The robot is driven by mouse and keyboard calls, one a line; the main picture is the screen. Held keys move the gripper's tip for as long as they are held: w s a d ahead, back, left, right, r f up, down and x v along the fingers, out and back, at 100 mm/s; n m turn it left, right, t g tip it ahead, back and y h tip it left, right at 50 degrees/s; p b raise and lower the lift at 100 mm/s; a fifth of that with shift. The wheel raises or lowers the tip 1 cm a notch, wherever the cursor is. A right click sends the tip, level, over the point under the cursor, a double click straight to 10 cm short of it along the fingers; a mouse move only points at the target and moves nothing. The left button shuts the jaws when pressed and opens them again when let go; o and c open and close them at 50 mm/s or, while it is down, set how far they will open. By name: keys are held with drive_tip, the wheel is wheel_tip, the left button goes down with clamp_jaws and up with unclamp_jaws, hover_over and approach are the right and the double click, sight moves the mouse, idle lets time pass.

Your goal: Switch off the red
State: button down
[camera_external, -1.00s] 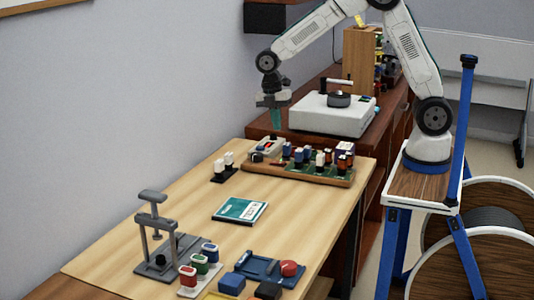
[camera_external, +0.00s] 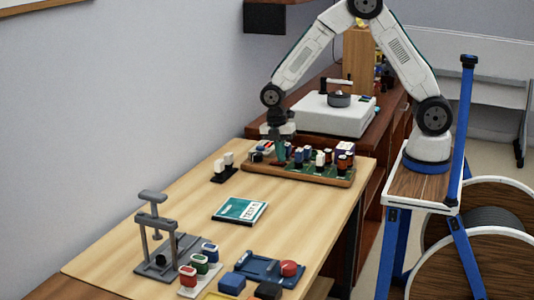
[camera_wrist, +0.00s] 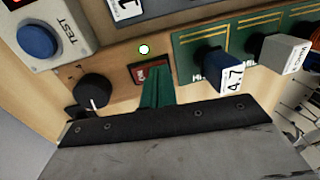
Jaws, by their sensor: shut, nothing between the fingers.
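My gripper (camera_external: 281,156) points down at the left part of a wooden board (camera_external: 300,174) that carries several small components. In the wrist view its green fingers (camera_wrist: 157,75) are shut and empty. Their tips overlap a small dark red rocker switch (camera_wrist: 138,72) with pale lettering, hiding its right part. I cannot tell whether they touch it. A small lit whitish lamp (camera_wrist: 144,49) sits just above the switch.
A black knob (camera_wrist: 93,91) and a blue TEST button (camera_wrist: 38,40) lie left of the switch. A blue plug-in block (camera_wrist: 218,68) stands close on the right. Elsewhere on the table are a booklet (camera_external: 240,210), a grey press (camera_external: 152,225) and a red button (camera_external: 289,268).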

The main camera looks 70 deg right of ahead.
sight(272, 163)
drive_tip(key=shift+s+f, duration=0.2)
drive_tip(key=shift+f, duration=0.05)
drive_tip(key=shift+w, duration=0.15)
drive_tip(key=shift+w+r, duration=0.1)
drive_tip(key=shift+w, duration=0.65)
drive_tip(key=shift+r, duration=0.15)
wheel_tip(272, 163, up, 14)
drive_tip(key=w, duration=0.2)
idle(0.3)
